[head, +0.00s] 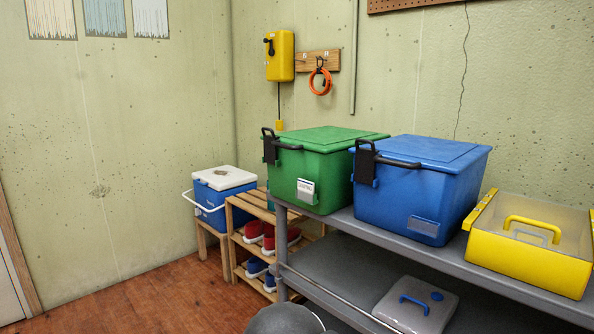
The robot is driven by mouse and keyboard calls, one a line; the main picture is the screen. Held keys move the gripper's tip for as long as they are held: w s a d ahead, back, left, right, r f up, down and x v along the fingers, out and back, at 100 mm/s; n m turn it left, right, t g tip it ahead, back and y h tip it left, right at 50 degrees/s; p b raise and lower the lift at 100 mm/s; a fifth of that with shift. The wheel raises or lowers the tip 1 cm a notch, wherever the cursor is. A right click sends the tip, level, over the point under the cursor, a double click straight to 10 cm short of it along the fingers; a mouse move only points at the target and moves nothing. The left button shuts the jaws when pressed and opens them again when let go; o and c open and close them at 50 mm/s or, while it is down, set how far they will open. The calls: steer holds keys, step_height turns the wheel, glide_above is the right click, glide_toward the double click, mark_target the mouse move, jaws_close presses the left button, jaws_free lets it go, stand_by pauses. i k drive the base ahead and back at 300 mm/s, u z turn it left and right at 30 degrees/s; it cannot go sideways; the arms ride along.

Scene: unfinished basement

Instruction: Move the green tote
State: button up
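The green tote (325,168) stands upright on the top shelf of a grey shelving unit (336,217), at the shelf's left end. Its lid is closed. A black handle and a dark latch are on its left side, and a white label is on its front. The blue tote stands close on its right and covers part of its right side. My gripper is not in view. A dark grey rounded part at the bottom edge may be mine, but I cannot tell.
The blue tote (415,190) and a yellow caddy (530,250) share the shelf. A grey lidded box (416,306) is below. A wooden shoe rack (236,239) and a blue-and-white cooler (219,194) stand left. The wooden floor (150,300) at front left is clear.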

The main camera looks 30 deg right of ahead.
mark_target(330, 173)
steer(key=z, duration=1.15)
